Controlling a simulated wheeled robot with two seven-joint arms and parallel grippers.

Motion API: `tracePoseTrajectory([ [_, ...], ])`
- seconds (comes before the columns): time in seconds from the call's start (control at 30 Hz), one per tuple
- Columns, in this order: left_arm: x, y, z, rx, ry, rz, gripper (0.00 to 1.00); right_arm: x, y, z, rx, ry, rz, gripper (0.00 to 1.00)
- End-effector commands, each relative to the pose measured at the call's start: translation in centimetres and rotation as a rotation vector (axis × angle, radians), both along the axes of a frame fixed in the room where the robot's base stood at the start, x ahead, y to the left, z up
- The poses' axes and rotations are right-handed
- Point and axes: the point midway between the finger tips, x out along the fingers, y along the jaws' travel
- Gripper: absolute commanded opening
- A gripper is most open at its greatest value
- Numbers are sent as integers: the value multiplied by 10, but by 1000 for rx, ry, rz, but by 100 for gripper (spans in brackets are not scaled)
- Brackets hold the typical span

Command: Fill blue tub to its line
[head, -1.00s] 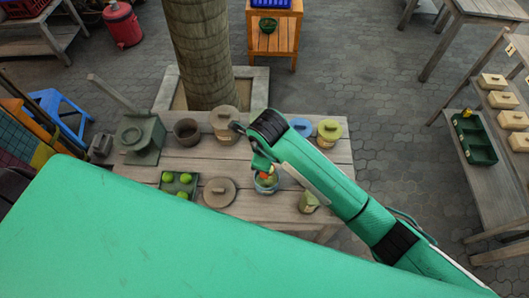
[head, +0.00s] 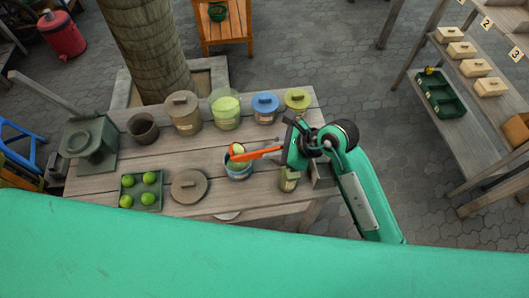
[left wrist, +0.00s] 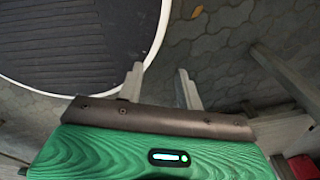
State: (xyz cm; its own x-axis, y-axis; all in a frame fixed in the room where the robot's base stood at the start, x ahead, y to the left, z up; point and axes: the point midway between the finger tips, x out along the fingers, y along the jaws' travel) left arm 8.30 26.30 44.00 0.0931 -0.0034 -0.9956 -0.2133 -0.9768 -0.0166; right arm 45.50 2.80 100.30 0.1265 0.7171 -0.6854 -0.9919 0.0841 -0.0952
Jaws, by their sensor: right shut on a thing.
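The blue tub (head: 238,173) stands on the wooden table near its front edge. Green stuff shows at its mouth, but its line and level are too small to tell. My right gripper (head: 284,153) is shut on the handle of an orange scoop (head: 262,153), to the right of the tub. The scoop's head (head: 237,151) is over the tub's mouth with something pale green in it. I cannot tell whether it touches the rim. My left gripper (left wrist: 161,82) shows in the left wrist view, open and empty above the paved floor.
Behind the tub stand a dark pot (head: 143,128), a brown lidded jar (head: 183,114), a pale-green-topped jar (head: 225,110), a blue-lidded jar (head: 265,109) and a yellow-green-lidded jar (head: 297,100). A loose lid (head: 189,186) and a lime tray (head: 128,183) lie left. A small jar (head: 288,181) stands right.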

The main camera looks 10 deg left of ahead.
Motion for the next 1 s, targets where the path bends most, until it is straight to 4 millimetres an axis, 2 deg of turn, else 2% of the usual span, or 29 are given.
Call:
tracePoseTrajectory([
  [0.03,-2,0,-15,0,2,0,36,0,-3,-11,31,2,-1,0],
  [0.17,-3,0,-34,0,4,1,36,0,-13,-18,105,1,-3,0],
  [0.7,-3,0,-107,0,7,1,36,1,-29,-48,322,5,0,0],
  [1.0,16,-4,-119,-3,-14,3,36,0,-33,-51,386,6,2,0],
])
